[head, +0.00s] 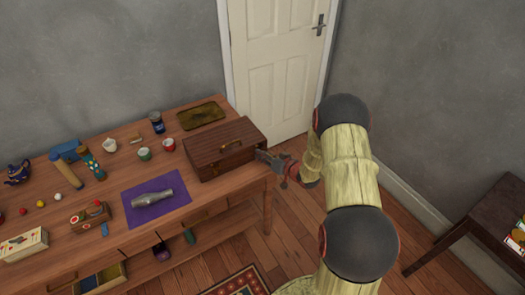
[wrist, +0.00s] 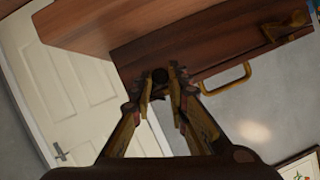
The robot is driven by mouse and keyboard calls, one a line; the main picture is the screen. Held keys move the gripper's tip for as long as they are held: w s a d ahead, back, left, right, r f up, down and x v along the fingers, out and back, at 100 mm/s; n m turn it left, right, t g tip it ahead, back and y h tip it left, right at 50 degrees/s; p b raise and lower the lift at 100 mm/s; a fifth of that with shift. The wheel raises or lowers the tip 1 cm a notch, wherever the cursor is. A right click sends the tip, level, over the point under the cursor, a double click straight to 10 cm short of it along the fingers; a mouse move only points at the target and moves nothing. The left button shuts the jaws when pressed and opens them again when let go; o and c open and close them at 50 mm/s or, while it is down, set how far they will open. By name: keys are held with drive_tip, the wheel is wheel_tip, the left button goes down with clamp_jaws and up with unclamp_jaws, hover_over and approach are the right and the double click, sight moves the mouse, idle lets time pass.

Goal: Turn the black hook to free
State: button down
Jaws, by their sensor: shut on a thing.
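The wooden box (head: 212,145) stands at the right end of the wooden table. It also shows in the wrist view (wrist: 130,50), tilted, with a brass handle (wrist: 226,80) on its face. The black hook (wrist: 160,75) shows as a small dark rounded piece at the box's edge, between my fingertips. My gripper (wrist: 160,92) is shut on it, with one finger on each side. In the head view, my gripper (head: 273,160) is at the right end of the box's front. There the hook cannot be told apart from the fingers. How far it is turned is unclear.
A purple cloth (head: 183,209) with a metallic vessel (head: 153,198) lies left of the box. Cups, a dark tray (head: 201,115) and small items occupy the table. A white door (head: 275,65) stands behind. Floor is open to the table's right.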

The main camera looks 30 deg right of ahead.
drive_tip(key=m+y+p, duration=0.2)
drive_tip(key=m+p, duration=0.1)
drive_tip(key=shift+d+f, duration=0.1)
drive_tip(key=shift+d, duration=0.1)
drive_tip(key=shift+d+f+m+t+y+p, duration=0.15)
drive_tip(key=shift+m+t+y+p, duration=0.55)
drive_tip(key=shift+m, duration=0.9)
drive_tip(key=shift+y, duration=0.3)
drive_tip(key=c, duration=1.7)
unclamp_jaws()
drive_tip(key=shift+c, duration=0.2)
drive_tip(key=v, duration=1.2)
